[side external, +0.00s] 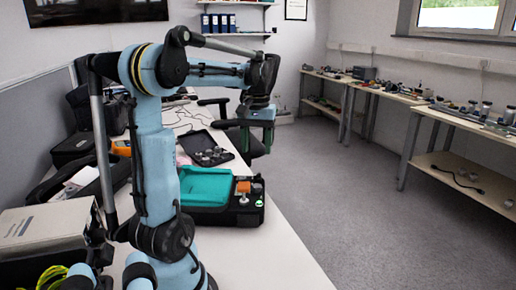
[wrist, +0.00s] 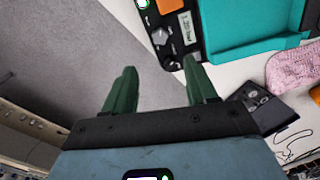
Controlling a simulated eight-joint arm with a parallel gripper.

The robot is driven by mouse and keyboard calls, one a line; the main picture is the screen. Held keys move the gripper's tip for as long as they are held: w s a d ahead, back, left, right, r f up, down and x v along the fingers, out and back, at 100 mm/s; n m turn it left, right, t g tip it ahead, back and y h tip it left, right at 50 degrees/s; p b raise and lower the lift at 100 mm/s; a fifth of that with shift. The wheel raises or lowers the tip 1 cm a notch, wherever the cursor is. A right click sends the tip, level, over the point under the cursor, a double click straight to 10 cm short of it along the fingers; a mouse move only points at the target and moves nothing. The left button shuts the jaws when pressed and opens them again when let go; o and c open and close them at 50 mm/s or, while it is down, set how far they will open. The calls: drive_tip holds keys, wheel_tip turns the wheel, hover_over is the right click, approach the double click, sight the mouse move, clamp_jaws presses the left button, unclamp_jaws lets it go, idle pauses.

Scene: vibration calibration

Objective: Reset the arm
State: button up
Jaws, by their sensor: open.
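The black calibration device with a teal tray (side external: 205,186) sits on the table below and to the left of my gripper in the side view. In the wrist view the device (wrist: 255,28) is at the top, apart from the fingers.
A black open case (side external: 206,146) with small parts lies behind the device. A grey box (side external: 45,235) and black bags (side external: 75,145) stand at the left. An office chair (side external: 245,140) is behind my gripper. The table's front right (side external: 265,260) is clear.

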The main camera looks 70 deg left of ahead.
drive_tip(key=shift+r, duration=0.15)
drive_tip(key=w+d+f+m+t, duration=0.1)
drive_tip(key=d+m, duration=0.5)
drive_tip(key=d, duration=0.7)
drive_tip(key=w+d+f+m+t, duration=0.1)
drive_tip(key=d+f+m+t, duration=0.3)
drive_tip(key=d, duration=1)
drive_tip(key=shift+w+d+m+t, duration=0.25)
drive_tip(key=shift+w+m+t, duration=0.15)
drive_tip(key=shift+m+t, duration=0.6)
drive_tip(key=shift+c, duration=0.2)
